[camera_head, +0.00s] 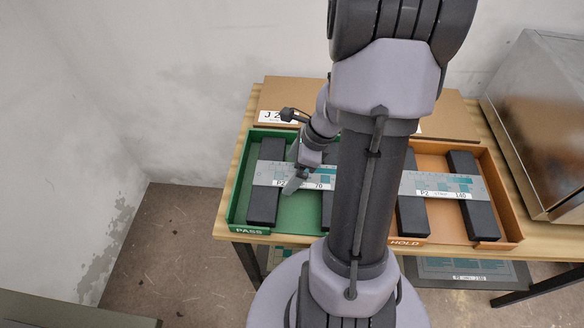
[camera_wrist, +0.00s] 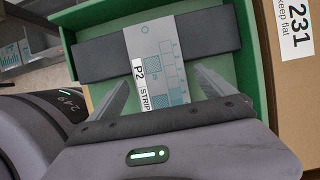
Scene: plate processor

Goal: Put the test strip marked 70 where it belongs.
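The test strip marked 70 (camera_head: 266,174) is a pale grey strip with teal patches and a white P2 label. It lies across the dark bars in the green PASS tray (camera_head: 233,190). My gripper (camera_head: 296,181) is down at this strip, its far part hidden behind my arm. In the wrist view my gripper (camera_wrist: 160,74) is open, with one finger on each side of the strip (camera_wrist: 147,42) and gaps visible between. A second strip, marked 140 (camera_head: 440,186), lies across the dark bars in the orange HOLD tray (camera_head: 512,225).
A cardboard box (camera_head: 290,90) stands behind the trays, its label partly hidden. A metal cabinet (camera_head: 540,110) stands at the right. The trays sit on a wooden table (camera_head: 550,238), with more items on a shelf (camera_head: 485,270) below. My arm hides the middle of the table.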

